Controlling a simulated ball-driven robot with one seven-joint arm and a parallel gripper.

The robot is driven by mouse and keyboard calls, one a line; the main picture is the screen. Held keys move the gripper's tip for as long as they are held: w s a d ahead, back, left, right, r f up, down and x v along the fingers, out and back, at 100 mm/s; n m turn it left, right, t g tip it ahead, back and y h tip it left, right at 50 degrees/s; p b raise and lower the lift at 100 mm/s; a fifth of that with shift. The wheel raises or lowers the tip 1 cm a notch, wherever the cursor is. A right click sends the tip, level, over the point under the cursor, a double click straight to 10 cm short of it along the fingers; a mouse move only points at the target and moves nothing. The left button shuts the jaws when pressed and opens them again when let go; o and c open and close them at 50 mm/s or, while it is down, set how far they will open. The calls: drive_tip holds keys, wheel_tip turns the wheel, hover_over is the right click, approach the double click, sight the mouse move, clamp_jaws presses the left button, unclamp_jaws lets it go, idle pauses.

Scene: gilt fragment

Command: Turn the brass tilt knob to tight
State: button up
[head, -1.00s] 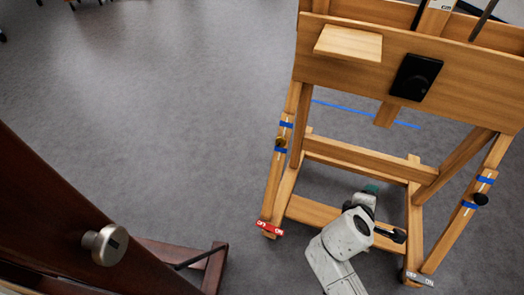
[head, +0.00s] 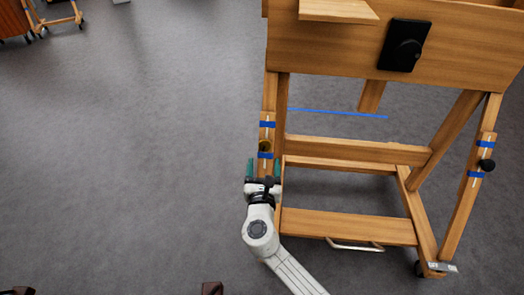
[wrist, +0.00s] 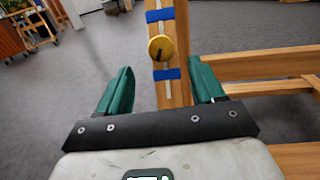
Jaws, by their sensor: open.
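The brass tilt knob (wrist: 160,48) is a round disc with a dark slot, on the easel's left wooden post. It sits between two blue tape bands on a white line. It shows small in the head view (head: 265,146), just beyond my gripper. My gripper (head: 263,168) is open, with its green fingers on either side of the post line. In the wrist view my gripper (wrist: 162,85) is open and empty, and the knob appears ahead, above and between the fingertips. It does not appear to touch the knob. Any tight or loose lettering is not readable.
The wooden easel (head: 400,65) stands ahead and to the right. A black knob (head: 487,165) is on its right post, and a black plate with a knob (head: 404,46) is on its crossbar. A metal handle (head: 354,245) is at its base. Open floor (head: 130,170) lies to the left.

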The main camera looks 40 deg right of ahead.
sight(265, 146)
drive_tip(key=b+x, duration=0.2)
drive_tip(key=x, duration=0.6)
drive_tip(key=shift+s, duration=0.1)
drive_tip(key=c, duration=1)
